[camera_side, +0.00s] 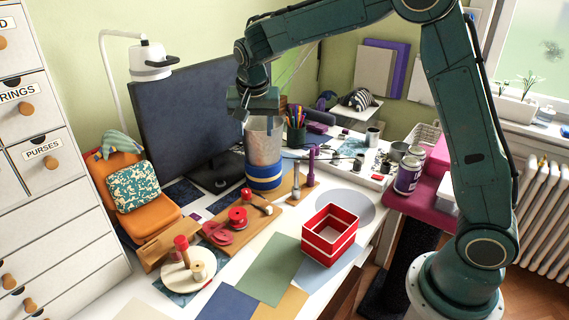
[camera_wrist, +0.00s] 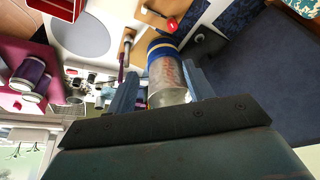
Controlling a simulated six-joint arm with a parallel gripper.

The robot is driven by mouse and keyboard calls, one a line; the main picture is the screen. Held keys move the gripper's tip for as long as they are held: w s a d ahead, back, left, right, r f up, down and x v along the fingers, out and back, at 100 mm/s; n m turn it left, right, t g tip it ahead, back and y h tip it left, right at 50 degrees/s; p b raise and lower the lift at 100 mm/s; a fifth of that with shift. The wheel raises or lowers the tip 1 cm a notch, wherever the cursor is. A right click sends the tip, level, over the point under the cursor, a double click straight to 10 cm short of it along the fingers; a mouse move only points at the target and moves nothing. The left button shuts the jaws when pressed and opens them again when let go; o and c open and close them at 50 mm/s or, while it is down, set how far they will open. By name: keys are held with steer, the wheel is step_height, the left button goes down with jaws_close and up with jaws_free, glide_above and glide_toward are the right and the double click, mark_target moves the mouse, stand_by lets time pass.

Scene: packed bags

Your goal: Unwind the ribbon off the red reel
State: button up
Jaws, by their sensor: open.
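A red reel (camera_side: 238,216) stands on a wooden board on the desk, with flat red loops, possibly ribbon, beside it. Another red spool-like piece (camera_side: 181,243) stands upright on a round pale base to the front left. Part of a red piece shows at the top of the wrist view (camera_wrist: 172,24).
A red box (camera_side: 330,236) stands at the front right. A dark monitor (camera_side: 185,110) is behind to the left, and an orange chair-like stand (camera_side: 130,190) is at far left. Purple and pale upright posts (camera_side: 311,165) stand right of the jar. Flat coloured sheets (camera_side: 268,268) cover the front.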

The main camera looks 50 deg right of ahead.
steer(key=shift+s+r+n, duration=0.4)
steer(key=shift+s+r, duration=0.55)
steer(key=shift+s, duration=0.1)
steer(key=m+g+h, duration=0.1)
steer(key=m, duration=0.4)
glide_above(246, 191)
steer(key=s+a, duration=0.2)
steer(key=a, duration=0.4)
step_height(246, 191, down, 16)
steer(key=shift+w+d+f, duration=0.1)
steer(key=shift+d+f, duration=0.05)
steer(key=shift+d, duration=0.1)
steer(key=shift+f+h, duration=0.15)
steer(key=shift+h, duration=0.15)
steer(key=x, duration=1.3)
steer(key=shift+d+f, duration=0.1)
steer(key=shift+f, duration=0.2)
steer(key=c, duration=1)
